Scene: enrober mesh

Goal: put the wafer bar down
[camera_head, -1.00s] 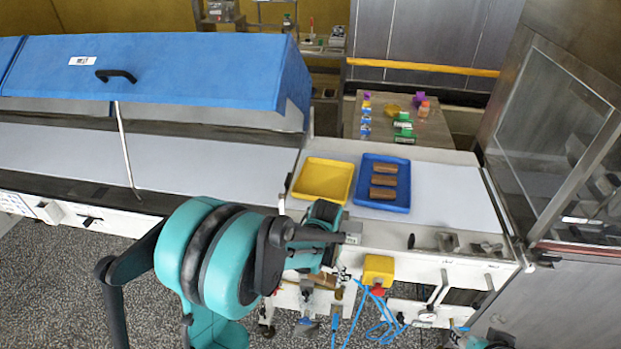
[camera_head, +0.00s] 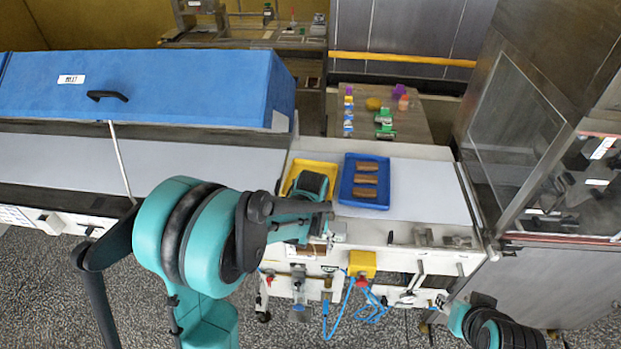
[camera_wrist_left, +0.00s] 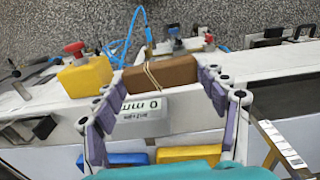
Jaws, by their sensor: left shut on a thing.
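My left gripper (camera_wrist_left: 160,90) is shut on a brown wafer bar (camera_wrist_left: 162,74) with thin pale lines across its middle. The bar lies crosswise between the fingers in the left wrist view. In the head view my left arm hides most of the gripper, which is near the front edge of the white conveyor end. My right gripper is not in view.
Bare belt (camera_head: 425,188) lies right of the blue tray. A large blue hood (camera_head: 150,90) covers the left side. A glazed steel cabinet (camera_head: 515,140) stands at right. A yellow box (camera_head: 362,263) is on the machine front. A table (camera_head: 405,118) with small items stands behind.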

